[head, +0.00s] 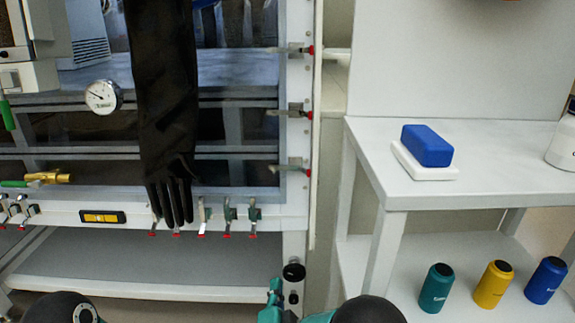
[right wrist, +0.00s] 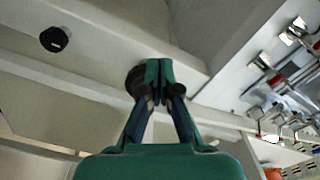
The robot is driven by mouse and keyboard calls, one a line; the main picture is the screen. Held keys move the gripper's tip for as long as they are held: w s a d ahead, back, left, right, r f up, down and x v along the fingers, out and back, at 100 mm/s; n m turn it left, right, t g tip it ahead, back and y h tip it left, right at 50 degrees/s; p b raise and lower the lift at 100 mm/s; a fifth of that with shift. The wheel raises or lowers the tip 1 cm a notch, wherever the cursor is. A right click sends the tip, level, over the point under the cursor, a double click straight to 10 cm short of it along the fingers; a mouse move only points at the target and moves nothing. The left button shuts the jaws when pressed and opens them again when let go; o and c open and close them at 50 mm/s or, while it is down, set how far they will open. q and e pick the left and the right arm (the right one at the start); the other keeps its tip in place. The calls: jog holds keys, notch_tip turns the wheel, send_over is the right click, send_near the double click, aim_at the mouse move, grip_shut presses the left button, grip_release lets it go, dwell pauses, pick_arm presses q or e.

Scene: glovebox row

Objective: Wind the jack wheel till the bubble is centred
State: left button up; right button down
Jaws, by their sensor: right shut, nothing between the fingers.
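The yellow-and-black spirit level (head: 102,217) is fixed to the white front rail of the glovebox. Its bubble is too small to make out. A black round knob (head: 293,272), which looks like the jack wheel, sits at the glovebox's right front leg. My right gripper (head: 275,286) is just left of that leg, low in the head view. In the right wrist view its teal fingers (right wrist: 158,72) are together, with nothing between them. A dark round part (right wrist: 134,80) shows partly behind the fingertips; I cannot tell whether they touch it. My left gripper is out of view.
A long black glove (head: 165,100) hangs over the glovebox front. Several red-tipped clamps line the rail and right side. A white bench (head: 420,190) to the right holds a blue block (head: 427,145), with coloured bottles below. Another black knob (right wrist: 54,39) shows in the wrist view.

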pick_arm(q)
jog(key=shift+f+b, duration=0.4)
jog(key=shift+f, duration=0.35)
pick_arm(e)
jog(key=shift+w+f, duration=0.1)
jog(key=shift+w, duration=0.95)
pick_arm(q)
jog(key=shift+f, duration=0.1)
pick_arm(e)
jog(key=shift+d, duration=0.2)
pick_arm(q)
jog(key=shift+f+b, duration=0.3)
jog(key=shift+b, duration=0.05)
pick_arm(e)
jog(key=shift+f, duration=0.2)
jog(key=shift+d+f, duration=0.2)
jog(key=shift+f, duration=0.3)
jog(key=shift+d+f, duration=0.2)
jog(key=shift+f, duration=0.25)
jog(key=shift+d+f, duration=0.25)
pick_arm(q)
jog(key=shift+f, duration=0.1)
pick_arm(e)
jog(key=shift+d+f, duration=0.15)
jog(key=shift+d, duration=0.1)
jog(key=shift+f, duration=0.1)
